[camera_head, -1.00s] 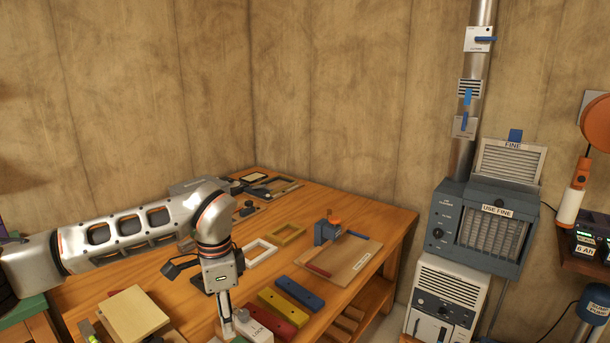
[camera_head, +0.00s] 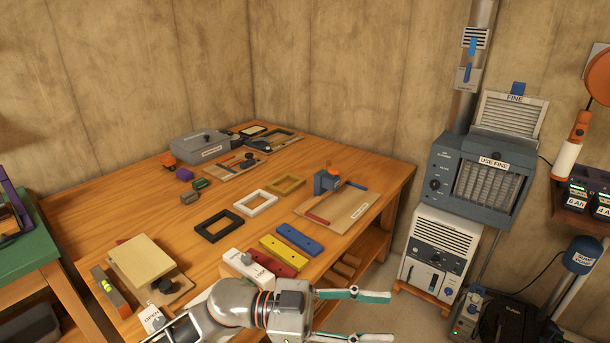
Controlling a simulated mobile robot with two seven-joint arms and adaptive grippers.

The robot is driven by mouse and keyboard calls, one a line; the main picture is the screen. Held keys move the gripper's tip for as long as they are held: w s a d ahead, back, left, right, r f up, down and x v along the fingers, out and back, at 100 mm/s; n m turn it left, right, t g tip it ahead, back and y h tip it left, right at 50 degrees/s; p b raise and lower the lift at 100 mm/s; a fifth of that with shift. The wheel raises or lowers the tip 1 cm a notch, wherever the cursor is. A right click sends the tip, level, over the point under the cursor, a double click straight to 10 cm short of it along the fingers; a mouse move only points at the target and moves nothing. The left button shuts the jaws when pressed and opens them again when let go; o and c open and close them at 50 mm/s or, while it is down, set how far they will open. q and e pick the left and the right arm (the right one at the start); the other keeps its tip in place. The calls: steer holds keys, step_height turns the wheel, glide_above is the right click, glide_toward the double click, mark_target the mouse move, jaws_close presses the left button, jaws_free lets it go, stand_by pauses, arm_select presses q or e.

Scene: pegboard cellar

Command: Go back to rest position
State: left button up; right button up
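My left arm comes in at the bottom of the head view. My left gripper (camera_head: 390,317) points to the right, past the front edge of the wooden workbench (camera_head: 120,207). Its two pale and teal fingers are spread apart with nothing between them, so it is open and empty. Behind it appear the floor and the lower shelf area. My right gripper is not in view.
Red, yellow and blue bars (camera_head: 299,238), a LOCK block (camera_head: 246,264) and several frames (camera_head: 219,225) lie on the bench near my arm. A grey filter unit (camera_head: 480,185) above a white machine (camera_head: 438,255) stands right of the bench. A black case (camera_head: 510,318) is on the floor.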

arm_select(q)
steer(key=w+a+f+n+t+y, duration=0.4)
steer(key=w+a+f+n+t, duration=0.1)
steer(key=a+n+t, duration=0.35)
steer(key=w+a+f+n+t+y, duration=0.3)
steer(key=w+a+f+n+t, duration=0.15)
steer(key=a+n+t, duration=0.4)
steer(key=s+a+f+g+y, duration=0.1)
steer(key=s+a+f+y, duration=0.2)
steer(key=f, duration=0.5)
steer(key=s+a+f+g+y, duration=0.1)
steer(key=s+a+f+y, duration=0.2)
steer(key=s+a+f, duration=0.3)
steer(key=s+a+f+n+g+y, duration=0.1)
steer(key=s+a+f+y, duration=0.2)
steer(key=f, duration=0.6)
steer(key=s+a, duration=0.2)
steer(key=s, duration=0.1)
steer(key=shift+a+f+g, duration=0.25)
steer(key=shift+f+g, duration=0.05)
steer(key=shift+f, duration=0.1)
